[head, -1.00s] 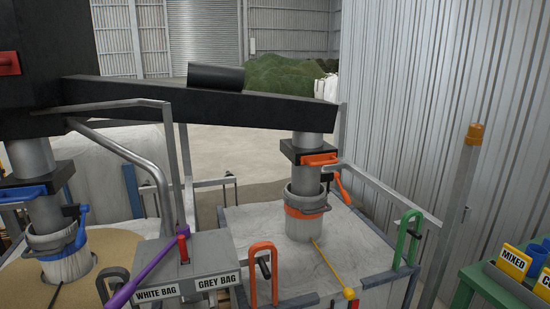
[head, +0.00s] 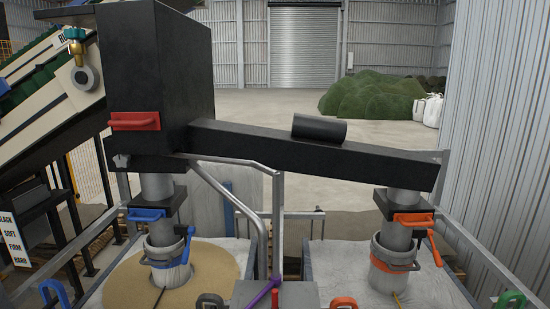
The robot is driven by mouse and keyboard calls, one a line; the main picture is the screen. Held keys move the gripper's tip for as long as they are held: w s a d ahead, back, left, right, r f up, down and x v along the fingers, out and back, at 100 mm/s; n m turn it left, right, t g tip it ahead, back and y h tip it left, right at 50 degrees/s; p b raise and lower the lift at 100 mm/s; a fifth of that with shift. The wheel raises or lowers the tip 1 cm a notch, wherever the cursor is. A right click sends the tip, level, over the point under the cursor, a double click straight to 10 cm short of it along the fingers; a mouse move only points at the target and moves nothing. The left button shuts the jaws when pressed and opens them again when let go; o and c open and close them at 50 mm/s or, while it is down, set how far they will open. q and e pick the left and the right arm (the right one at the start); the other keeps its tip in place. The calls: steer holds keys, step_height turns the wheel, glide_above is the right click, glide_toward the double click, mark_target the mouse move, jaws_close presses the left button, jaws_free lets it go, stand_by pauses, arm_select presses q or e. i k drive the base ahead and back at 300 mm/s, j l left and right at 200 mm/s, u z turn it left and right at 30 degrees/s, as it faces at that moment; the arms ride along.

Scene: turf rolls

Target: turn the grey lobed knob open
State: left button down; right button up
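A round grey part with a dark centre (head: 86,79) sits on the sloping conveyor side at the upper left of the head view. Neither of my grippers is in view.
A black hopper (head: 155,85) with a red handle (head: 134,121) stands left of centre. Its black chute (head: 310,155) runs right to spouts with blue (head: 147,214) and orange (head: 412,218) handles over two bags. Grey rails surround them. Open floor lies behind.

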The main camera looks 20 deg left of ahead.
mark_target(123, 160)
steer(key=u, duration=1.55)
steer(key=i+j, duration=0.15)
steer(key=j, duration=0.25)
steer(key=i+j+z, duration=0.1)
steer(key=j, duration=0.35)
steer(key=i+j+z, duration=0.1)
steer(key=j, duration=0.35)
steer(key=i+j, duration=0.2)
steer(key=j, duration=0.2)
steer(key=i+j+z, duration=0.1)
steer(key=j, duration=0.35)
steer(key=i+j, duration=0.1)
steer(key=j, duration=0.35)
steer(key=z, duration=0.05)
